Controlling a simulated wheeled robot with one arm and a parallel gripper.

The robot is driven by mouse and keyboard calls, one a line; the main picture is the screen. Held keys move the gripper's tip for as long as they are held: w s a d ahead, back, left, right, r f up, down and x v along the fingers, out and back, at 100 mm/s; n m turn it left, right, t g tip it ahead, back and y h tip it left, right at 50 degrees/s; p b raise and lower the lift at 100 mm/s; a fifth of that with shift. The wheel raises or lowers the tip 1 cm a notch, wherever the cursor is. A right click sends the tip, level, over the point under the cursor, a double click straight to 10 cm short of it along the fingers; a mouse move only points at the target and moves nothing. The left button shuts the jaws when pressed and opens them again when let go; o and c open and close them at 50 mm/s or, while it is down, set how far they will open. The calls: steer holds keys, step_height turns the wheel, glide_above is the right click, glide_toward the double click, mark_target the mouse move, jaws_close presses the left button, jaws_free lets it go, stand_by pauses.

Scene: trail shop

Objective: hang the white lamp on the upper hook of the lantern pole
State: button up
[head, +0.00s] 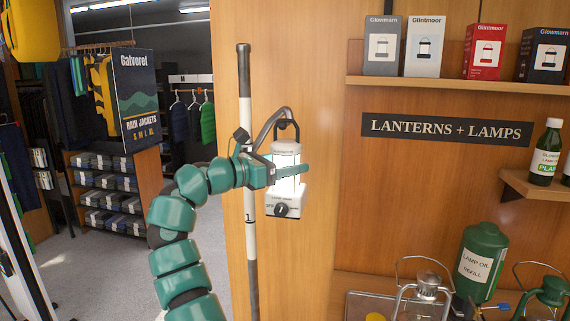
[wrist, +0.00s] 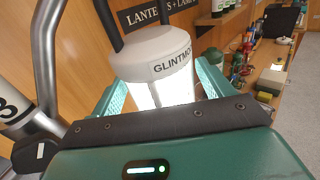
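The white lamp (head: 286,200) is lit and upright beside the lantern pole (head: 244,95). In the wrist view the lamp (wrist: 155,62) shows its lettered cap and glowing globe. My gripper (head: 285,172) reaches across the lamp's globe from the left; in the wrist view its green fingers (wrist: 163,85) lie close on both sides of the globe, apparently shut on it. A curved grey hook (head: 266,125) rises from the pole above the lamp. The lamp's black handle (head: 296,128) overlaps the hook's end; I cannot tell whether it bears on it. The hook's tube (wrist: 46,60) passes left of the lamp.
A wooden panel stands behind the pole. Boxed lamps (head: 424,48) line the upper right shelf. A green lamp oil container (head: 482,262) and wire-handled lanterns (head: 426,288) stand at lower right. A rain jacket sign (head: 138,95) and folded clothes are at left.

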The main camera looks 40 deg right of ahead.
steer(key=w+a+b, duration=0.1)
steer(key=a+b, duration=0.4)
steer(key=a, duration=1.2)
steer(key=shift+w+a+b, duration=0.15)
steer(key=shift+a+b, duration=0.05)
steer(key=shift+b, duration=0.15)
